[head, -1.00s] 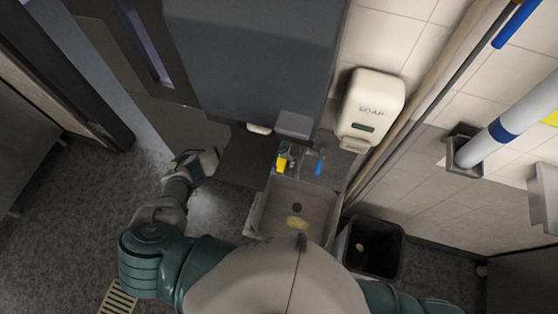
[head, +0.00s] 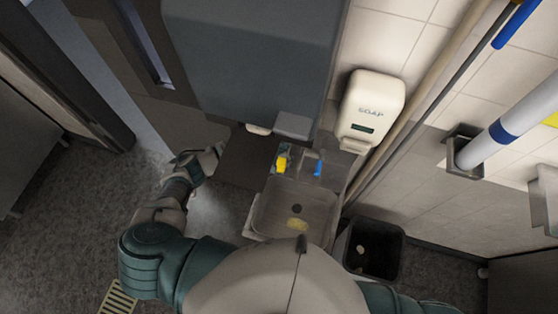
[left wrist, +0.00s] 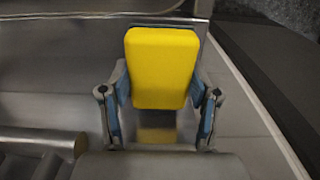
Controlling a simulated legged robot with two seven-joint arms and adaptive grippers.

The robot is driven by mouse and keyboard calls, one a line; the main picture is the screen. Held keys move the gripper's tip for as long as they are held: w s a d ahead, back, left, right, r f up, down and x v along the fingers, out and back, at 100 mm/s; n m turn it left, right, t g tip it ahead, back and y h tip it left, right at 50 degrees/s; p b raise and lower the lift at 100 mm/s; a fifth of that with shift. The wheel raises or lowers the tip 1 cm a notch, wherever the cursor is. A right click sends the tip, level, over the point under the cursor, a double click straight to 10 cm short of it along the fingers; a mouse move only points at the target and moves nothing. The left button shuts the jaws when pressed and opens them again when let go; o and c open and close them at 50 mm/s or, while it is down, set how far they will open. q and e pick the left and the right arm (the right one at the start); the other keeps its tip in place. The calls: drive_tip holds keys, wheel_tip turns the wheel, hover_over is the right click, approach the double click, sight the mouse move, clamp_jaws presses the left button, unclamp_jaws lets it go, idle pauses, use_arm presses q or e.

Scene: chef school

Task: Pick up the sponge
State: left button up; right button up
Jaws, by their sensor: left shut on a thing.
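The yellow sponge (left wrist: 161,66) stands upright between the two blue-padded fingers of my left gripper (left wrist: 160,92) in the left wrist view. The gripper is shut on it, with a pad against each side. A yellow reflection shows just below it on the metal surface. In the head view the sponge (head: 282,162) is small, at the back left of the sink, and a dark panel hides part of my left arm. I cannot tell whether the sponge is clear of the surface. My right gripper is out of view.
The metal sink (head: 276,211) has a drain and a faint yellowish oval patch in its basin. A small blue item (head: 318,168) lies on the ledge behind it. A soap dispenser (head: 371,105) hangs on the wall. A dark bin (head: 372,262) stands right of the sink.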

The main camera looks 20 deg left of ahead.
use_arm(q)
drive_tip(key=shift+s+a+r, duration=0.1)
drive_tip(key=shift+s+r, duration=0.05)
drive_tip(key=shift+r, duration=0.4)
drive_tip(key=shift+s+r, duration=0.1)
drive_tip(key=shift+r, duration=0.45)
drive_tip(key=s+a+r+b, duration=0.1)
drive_tip(key=s+a, duration=0.7)
drive_tip(key=s, duration=0.5)
drive_tip(key=shift+r, duration=0.25)
